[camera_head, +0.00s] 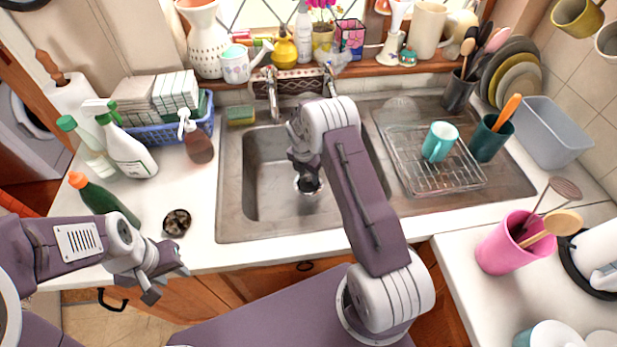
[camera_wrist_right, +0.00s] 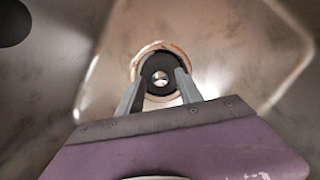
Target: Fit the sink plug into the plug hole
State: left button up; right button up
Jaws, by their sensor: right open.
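The sink plug (camera_wrist_right: 161,79) shows in the right wrist view as a dark round disc with a shiny metal knob at its centre. It appears inside the pale, coppery rim of the plug hole (camera_wrist_right: 158,47); I cannot tell whether it is fully seated. In the head view the plug hole (camera_head: 308,190) is in the sink floor, partly hidden by my right gripper (camera_head: 307,178). In the wrist view my right gripper (camera_wrist_right: 160,88) is open, with one finger on each side of the plug. My left gripper (camera_head: 168,284) is open and empty at the counter's front edge.
The steel sink (camera_head: 262,190) has walls around my right gripper, and a tap (camera_head: 272,92) stands behind it. A wire rack (camera_head: 432,170) with a teal mug (camera_head: 438,141) is on the right. Bottles and a dark round object (camera_head: 177,222) are on the left counter.

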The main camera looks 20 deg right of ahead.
aim_at(306, 187)
notch_tip(306, 187, up, 10)
jog(key=a, duration=0.1)
jog(key=shift+s+a+r, duration=0.15)
jog(key=shift+s+a, duration=0.05)
jog(key=shift+s, duration=0.2)
